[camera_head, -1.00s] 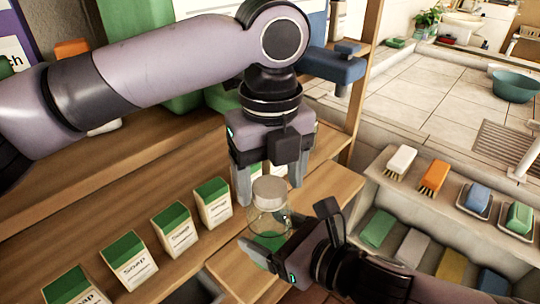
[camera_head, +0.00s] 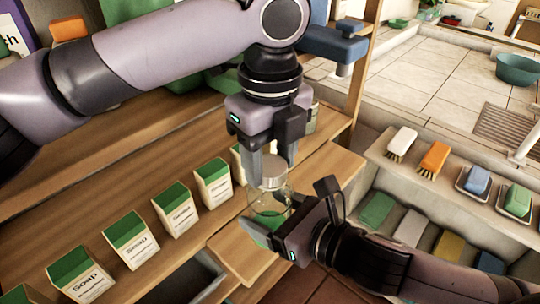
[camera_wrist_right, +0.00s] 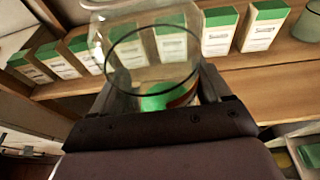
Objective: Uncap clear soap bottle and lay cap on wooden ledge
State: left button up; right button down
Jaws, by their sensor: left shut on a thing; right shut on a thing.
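The clear soap bottle (camera_head: 268,204), with green liquid low inside, is held upright by my right gripper (camera_head: 264,228), which is shut around its lower body. The bottle also fills the upper middle of the right wrist view (camera_wrist_right: 150,50), where its top is cut off. A pale grey cap (camera_head: 271,179) sits at the bottle's top. My left gripper (camera_head: 270,166) points down from above, its fingers on both sides of the cap, shut on it. Whether the cap is loosened cannot be told. The wooden ledge (camera_head: 322,168) runs behind and beside the bottle.
Several green-and-white soap boxes (camera_head: 177,208) stand in a row on the wooden shelf left of the bottle. A pale green jar (camera_head: 312,117) stands behind my left gripper. Brushes (camera_head: 434,158) and soap dishes (camera_head: 475,183) line a rack at right.

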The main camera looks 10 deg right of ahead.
pick_arm(q)
jog(key=shift+n, duration=0.3)
jog(key=o, duration=1.2)
jog(key=shift+c, duration=0.2)
notch_tip(320, 180, up, 4)
jog(key=shift+r, duration=0.2)
jog(key=shift+c, duration=0.3)
notch_tip(320, 180, up, 3)
jog(key=m, duration=0.2)
jog(key=shift+f+m, duration=0.15)
jog(key=shift+m, duration=0.15)
jog(key=shift+r+m, duration=0.25)
jog(key=shift+m, duration=0.15)
notch_tip(320, 180, down, 8)
jog(key=shift+r, duration=0.2)
